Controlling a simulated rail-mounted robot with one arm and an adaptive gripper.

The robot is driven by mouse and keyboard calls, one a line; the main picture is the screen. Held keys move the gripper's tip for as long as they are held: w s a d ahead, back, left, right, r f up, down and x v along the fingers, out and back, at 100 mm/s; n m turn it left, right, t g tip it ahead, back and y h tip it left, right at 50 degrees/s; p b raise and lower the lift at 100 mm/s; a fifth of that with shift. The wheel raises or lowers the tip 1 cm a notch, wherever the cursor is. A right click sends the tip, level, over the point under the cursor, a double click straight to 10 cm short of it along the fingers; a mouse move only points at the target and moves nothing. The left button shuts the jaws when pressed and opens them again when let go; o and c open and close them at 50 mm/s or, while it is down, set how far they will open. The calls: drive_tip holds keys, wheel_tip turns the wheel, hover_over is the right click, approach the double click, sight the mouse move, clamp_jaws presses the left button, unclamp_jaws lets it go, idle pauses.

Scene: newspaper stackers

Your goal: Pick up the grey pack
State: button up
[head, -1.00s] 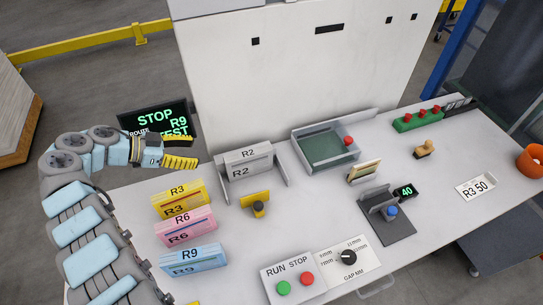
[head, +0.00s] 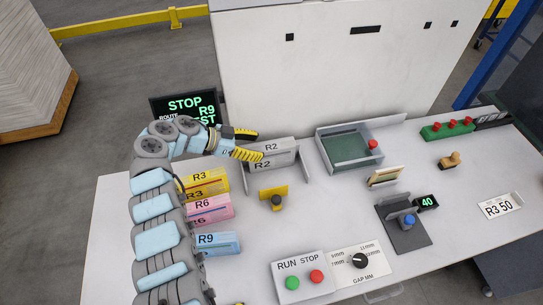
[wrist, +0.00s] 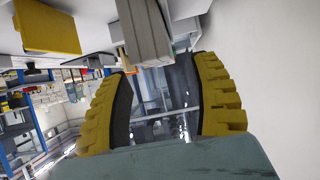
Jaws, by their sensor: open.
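The grey pack (head: 274,159), marked R2, stands upright between two grey side plates on the table, in front of the white machine. My gripper (head: 259,144) is at its left end in the head view, with its two yellow ridged fingers apart and nothing held. In the wrist view, a grey block (wrist: 146,30) that looks like the pack shows at the top, in line with the gap between the open fingers (wrist: 164,70). I cannot tell whether the fingertips touch the pack or its left side plate, as the near finger overlaps that corner.
Yellow R3 (head: 203,182), pink R6 (head: 209,209) and blue R9 (head: 217,243) packs stand in front, beside my arm. A yellow bracket (head: 272,191) stands before the grey pack. A green-floored tray (head: 355,148) is to its right. A STOP display (head: 186,106) is behind my arm.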

sight(269, 148)
drive_tip(key=shift+x, duration=2.75)
drive_tip(key=shift+d+r, duration=0.1)
drive_tip(key=shift+r, duration=0.1)
clamp_jaws()
